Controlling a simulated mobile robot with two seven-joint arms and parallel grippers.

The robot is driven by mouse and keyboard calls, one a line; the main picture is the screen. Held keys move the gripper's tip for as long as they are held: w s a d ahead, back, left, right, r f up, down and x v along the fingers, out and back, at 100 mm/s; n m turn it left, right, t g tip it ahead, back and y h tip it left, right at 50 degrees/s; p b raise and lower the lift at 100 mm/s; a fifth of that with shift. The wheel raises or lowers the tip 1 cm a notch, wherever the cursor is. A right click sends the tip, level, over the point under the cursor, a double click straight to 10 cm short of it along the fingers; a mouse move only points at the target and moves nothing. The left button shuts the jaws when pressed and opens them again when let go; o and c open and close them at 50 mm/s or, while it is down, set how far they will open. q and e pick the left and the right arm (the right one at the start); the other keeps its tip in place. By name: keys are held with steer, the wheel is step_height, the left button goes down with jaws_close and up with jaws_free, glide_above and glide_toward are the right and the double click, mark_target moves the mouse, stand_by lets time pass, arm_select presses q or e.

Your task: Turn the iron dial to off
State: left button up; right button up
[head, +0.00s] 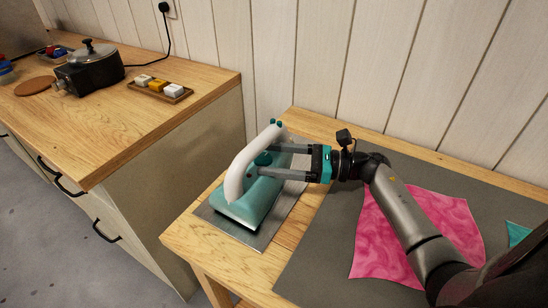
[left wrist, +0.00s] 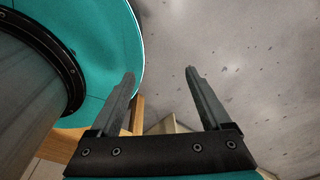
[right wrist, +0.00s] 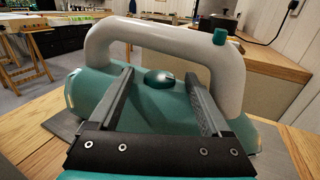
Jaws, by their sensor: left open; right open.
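The teal iron (head: 247,203) with a white arched handle (head: 243,163) rests on a grey metal plate (head: 236,231) on the wooden table. Its dial (head: 263,159) is a dark teal knob on top of the body under the handle; the dial also shows in the right wrist view (right wrist: 158,78) with a small light mark. My right gripper (head: 283,160) is open, with its fingers reaching in under the handle, one on either side of the dial. Whether the fingers touch the dial is unclear. My left gripper (left wrist: 162,78) is open and empty above the floor, seen only in its wrist view.
A grey mat (head: 322,235) with pink cloth (head: 447,222) lies under my right arm. On the left, a wooden counter (head: 120,125) holds a black pot heater (head: 88,72) and a small tray of blocks (head: 160,90). A gap separates counter and table.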

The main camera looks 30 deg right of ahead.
steer(key=shift+s+d, duration=0.1)
steer(key=shift+d, duration=0.05)
steer(key=v, duration=0.8)
steer(key=shift+s+d+f+b, duration=0.15)
steer(key=shift+d+b, duration=0.1)
steer(key=shift+b, duration=0.15)
steer(key=v, duration=0.5)
steer(key=shift+s+d, duration=0.2)
steer(key=shift+s+d+b, duration=0.25)
steer(key=shift+d+b, duration=0.05)
arm_select(q)
steer(key=shift+w+a+f, duration=0.45)
steer(key=shift+w+f, duration=0.2)
steer(key=shift+w, duration=0.05)
steer(key=shift+s, duration=0.2)
arm_select(e)
steer(key=shift+r, duration=0.2)
